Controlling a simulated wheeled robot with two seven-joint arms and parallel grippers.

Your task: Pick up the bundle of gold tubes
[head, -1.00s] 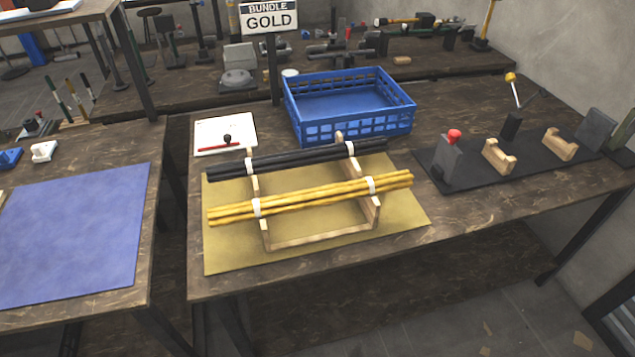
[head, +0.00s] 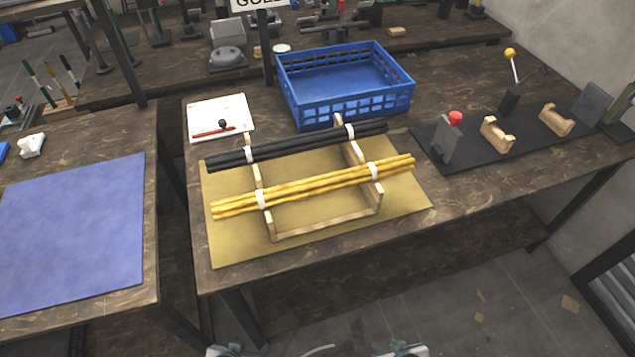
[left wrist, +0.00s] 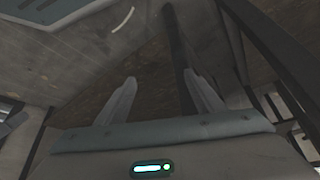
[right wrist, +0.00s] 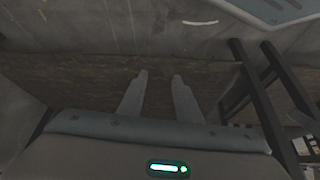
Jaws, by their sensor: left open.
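The bundle of gold tubes (head: 315,187) lies across the near part of a wooden rack (head: 325,226), with a white band near each end. A bundle of black tubes (head: 297,146) lies behind it on the same rack. My left gripper (left wrist: 160,78) is open and empty in the left wrist view. My right gripper (right wrist: 159,76) also has its fingers apart and nothing between them. Neither wrist view shows the tubes. In the head view only small parts of my arms show at the bottom edge, well short of the rack.
A blue crate (head: 346,111) stands behind the rack. The rack stands on a yellow mat (head: 225,245). A black mat with a red-knobbed fixture (head: 447,138) and wooden cradles (head: 496,135) is to the right. A table with a blue mat (head: 68,230) is at left.

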